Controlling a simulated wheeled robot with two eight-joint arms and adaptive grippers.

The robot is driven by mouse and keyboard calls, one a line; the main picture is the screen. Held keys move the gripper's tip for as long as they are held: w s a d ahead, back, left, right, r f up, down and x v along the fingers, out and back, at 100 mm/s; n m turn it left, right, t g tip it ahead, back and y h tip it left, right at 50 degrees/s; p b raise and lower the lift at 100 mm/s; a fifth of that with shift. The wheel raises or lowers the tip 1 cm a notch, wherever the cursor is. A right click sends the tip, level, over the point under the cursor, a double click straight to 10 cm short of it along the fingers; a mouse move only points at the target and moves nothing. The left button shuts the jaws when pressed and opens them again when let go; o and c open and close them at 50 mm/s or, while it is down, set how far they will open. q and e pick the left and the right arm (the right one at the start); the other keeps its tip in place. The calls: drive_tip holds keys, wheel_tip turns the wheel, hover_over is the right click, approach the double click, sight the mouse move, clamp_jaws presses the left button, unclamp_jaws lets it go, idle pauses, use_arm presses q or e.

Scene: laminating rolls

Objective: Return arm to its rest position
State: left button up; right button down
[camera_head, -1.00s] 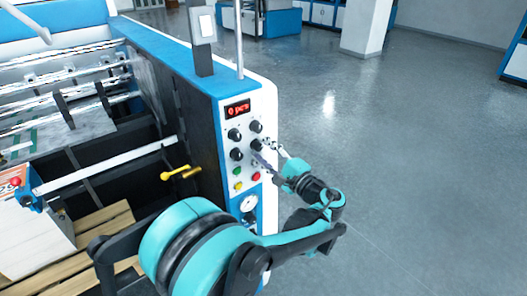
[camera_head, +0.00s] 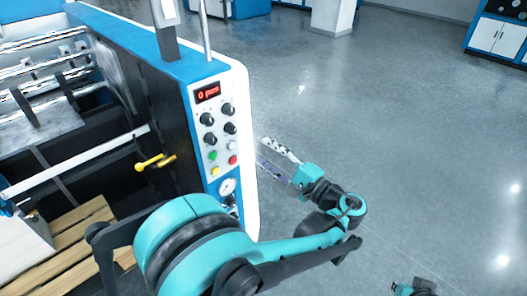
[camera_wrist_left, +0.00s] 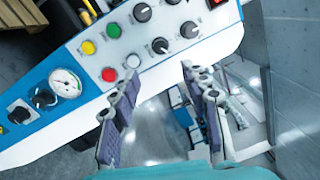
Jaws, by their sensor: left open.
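My left arm comes in from the left in the head view. Its left gripper (camera_head: 262,151) is open and empty, just right of the machine's control panel (camera_head: 222,145) and apart from it. In the left wrist view the two purple-grey fingers (camera_wrist_left: 158,75) stand spread, with the panel behind them and nothing between them. The panel has a red display (camera_head: 208,92), several black knobs, coloured buttons and a round gauge (camera_head: 227,186). A small teal part (camera_head: 415,287), which looks like my right arm, shows at the bottom edge; no right fingers show.
The laminating machine (camera_head: 110,24) fills the left side, with metal rollers, a yellow handle (camera_head: 150,163) and a wooden pallet (camera_head: 72,235). Open grey floor (camera_head: 390,130) lies to the right. A pillar (camera_head: 332,15) and a cabinet (camera_head: 497,38) stand far back.

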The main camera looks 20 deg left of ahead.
idle(0.3)
use_arm(q)
drive_tip(key=s+a+f+n+g+h+b, duration=0.1)
drive_tip(key=s+a+f+h+b, duration=0.2)
drive_tip(key=f, duration=0.4)
drive_tip(key=s+a+f+h+b, duration=0.2)
drive_tip(key=s+a+f+h, duration=0.1)
drive_tip(key=f+h, duration=0.3)
drive_tip(key=s+d+f+n+t+h+b, duration=0.1)
drive_tip(key=s+d+f+n+h+b, duration=0.3)
drive_tip(key=f, duration=0.7)
drive_tip(key=s+d+n+h, duration=0.2)
drive_tip(key=s+d+h, duration=0.2)
drive_tip(key=s+d, duration=0.1)
drive_tip(key=shift+d+f+t+h+b, duration=0.2)
drive_tip(key=shift+d+t+h+b, duration=0.1)
drive_tip(key=shift+d+t+b, duration=0.1)
